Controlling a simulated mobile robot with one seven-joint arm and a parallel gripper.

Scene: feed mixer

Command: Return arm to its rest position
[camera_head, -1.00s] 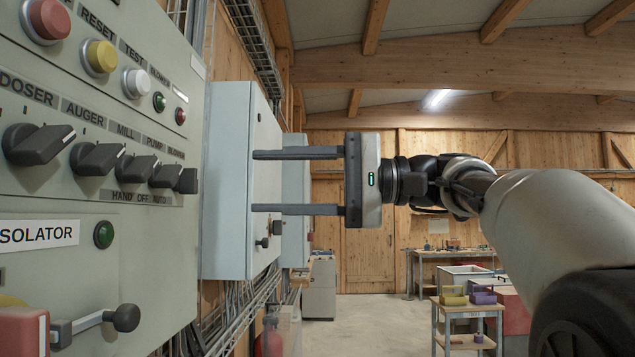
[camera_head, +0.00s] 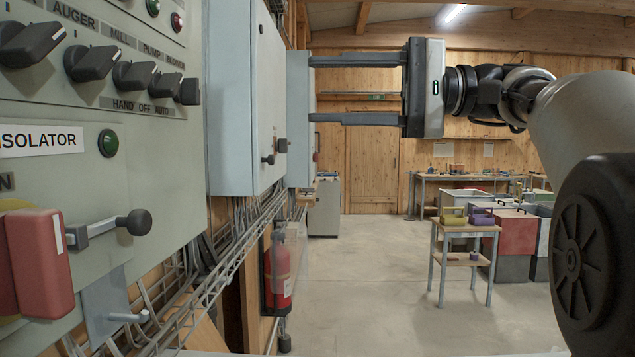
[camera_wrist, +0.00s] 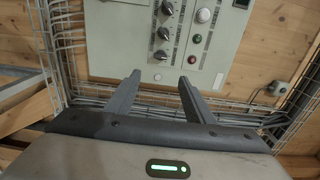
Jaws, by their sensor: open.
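My gripper (camera_head: 355,90) is open and empty, held level in the air in the head view with its two fingers pointing left. My arm reaches in from the right edge of that view. The fingers lie in front of the grey wall cabinets in the picture; I see no contact. In the wrist view my gripper (camera_wrist: 158,88) also shows its two fingers apart, pointing toward the control panel (camera_wrist: 140,45), with nothing between them.
A grey cabinet (camera_head: 230,100) stands out from the wall beside the panel. A fire extinguisher (camera_head: 280,270) hangs below, near wire trays. A small wooden table (camera_head: 465,228) with a yellow and a purple item stands at right, before several bins. The middle floor is clear.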

